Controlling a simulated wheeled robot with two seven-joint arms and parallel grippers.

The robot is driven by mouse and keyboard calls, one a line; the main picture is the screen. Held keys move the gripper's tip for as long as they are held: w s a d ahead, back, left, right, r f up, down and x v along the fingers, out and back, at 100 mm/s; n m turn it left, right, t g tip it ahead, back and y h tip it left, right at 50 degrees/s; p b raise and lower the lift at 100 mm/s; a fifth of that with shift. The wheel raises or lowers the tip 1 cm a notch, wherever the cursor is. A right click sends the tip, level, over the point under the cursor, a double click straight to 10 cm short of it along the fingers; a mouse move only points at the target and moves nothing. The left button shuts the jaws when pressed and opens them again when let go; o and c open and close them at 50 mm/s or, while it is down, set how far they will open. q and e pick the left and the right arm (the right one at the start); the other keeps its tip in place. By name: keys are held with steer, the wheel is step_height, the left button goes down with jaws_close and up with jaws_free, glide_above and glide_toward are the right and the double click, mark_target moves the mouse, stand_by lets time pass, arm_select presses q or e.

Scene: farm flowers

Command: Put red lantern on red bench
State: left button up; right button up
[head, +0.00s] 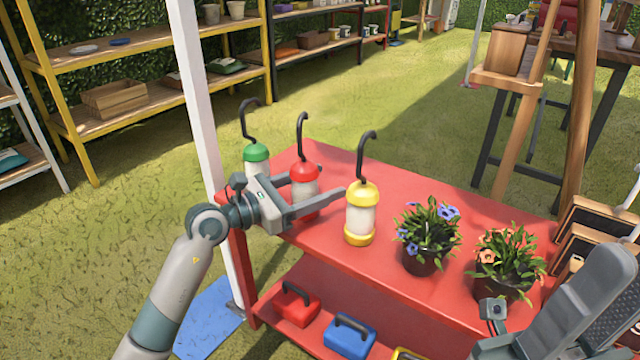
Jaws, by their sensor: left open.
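The red lantern (303,172) has a red cap, a pale body and a black hook. It stands upright near the left end of the red bench (400,277), between a green lantern (256,153) and a yellow lantern (361,195). My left gripper (333,179) is open, with its two fingers reaching to either side of the red lantern's body. The fingers partly hide the lantern's lower part, and I cannot tell whether they touch it. My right gripper (590,310) shows only in part at the bottom right, and its jaw state is unclear.
Two potted flowers, purple (427,236) and orange (507,260), stand to the right on the bench. Red (296,306) and blue (349,337) toolboxes sit on its lower shelf. A white post (205,120) rises by its left end. Open grass lies behind.

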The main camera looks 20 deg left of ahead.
mark_target(293, 194)
arm_select(q)
steer(key=p+v, duration=0.1)
steer(key=v, duration=1)
steer(key=shift+s+a+p, duration=0.25)
steer(key=shift+a+p, duration=0.1)
steer(key=shift+p, duration=0.05)
steer(key=shift+d, duration=0.1)
